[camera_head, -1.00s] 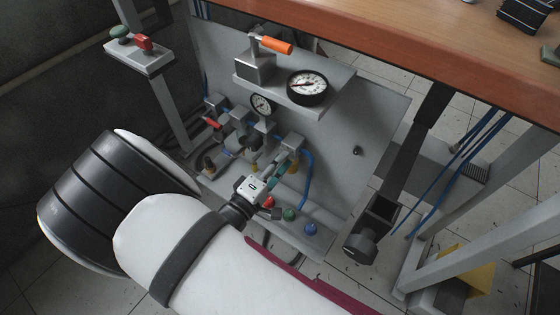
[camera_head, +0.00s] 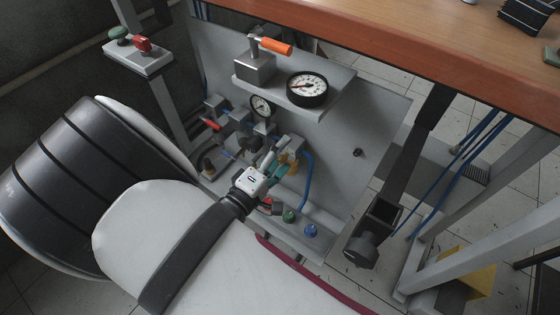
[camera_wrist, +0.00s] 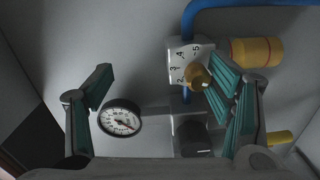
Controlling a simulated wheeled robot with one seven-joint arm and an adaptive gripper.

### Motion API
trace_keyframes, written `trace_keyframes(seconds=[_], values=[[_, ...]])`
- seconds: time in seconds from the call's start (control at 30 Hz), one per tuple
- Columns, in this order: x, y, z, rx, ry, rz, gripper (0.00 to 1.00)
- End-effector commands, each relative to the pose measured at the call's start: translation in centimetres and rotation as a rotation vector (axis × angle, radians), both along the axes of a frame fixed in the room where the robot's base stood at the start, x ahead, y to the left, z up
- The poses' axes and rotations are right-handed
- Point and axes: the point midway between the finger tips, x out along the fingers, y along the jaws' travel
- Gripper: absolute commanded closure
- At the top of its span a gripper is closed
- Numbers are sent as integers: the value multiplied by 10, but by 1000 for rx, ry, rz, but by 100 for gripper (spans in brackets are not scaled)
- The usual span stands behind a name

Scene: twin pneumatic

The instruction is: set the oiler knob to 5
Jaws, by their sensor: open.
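The oiler knob (camera_wrist: 199,78) is a small brass-coloured knob in front of a pale scale block (camera_wrist: 183,54) in the wrist view. The numerals 2, 3, 4 and 5 show on the block. Which one the knob points to, I cannot tell. My gripper (camera_wrist: 160,80) is open, with green ribbed finger pads. Its right finger is beside the knob and overlaps its edge in the picture; contact is unclear. Its left finger is well away, beyond a gauge. In the head view my gripper (camera_head: 274,168) is at the valve row, and the knob cannot be made out there.
A round gauge (camera_wrist: 120,118) lies between the fingers in the wrist view. A yellow cylinder (camera_wrist: 256,52) and blue tube (camera_wrist: 205,8) are close to the knob. In the head view, green (camera_head: 289,216) and blue (camera_head: 310,230) buttons sit below my gripper, and a larger gauge (camera_head: 307,88) above.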

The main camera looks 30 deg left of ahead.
Motion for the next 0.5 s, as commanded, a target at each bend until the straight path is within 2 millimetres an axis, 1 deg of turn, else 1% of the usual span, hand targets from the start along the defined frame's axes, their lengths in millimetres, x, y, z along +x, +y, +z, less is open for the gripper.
trace_keyframes(seconds=[0.03, 0.1, 0.13, 0.23, 0.37, 0.47, 0.5], values=[[0, 4, 26, 17, -34, 1, 40], [-1, 4, 38, 17, -33, 1, 26], [-1, 4, 42, 18, -33, 2, 22], [-1, 5, 55, 17, -34, 4, 22], [-1, 5, 65, 17, -34, 5, 23], [0, 4, 66, 15, -33, 3, 55], [0, 4, 66, 14, -32, 2, 62]])
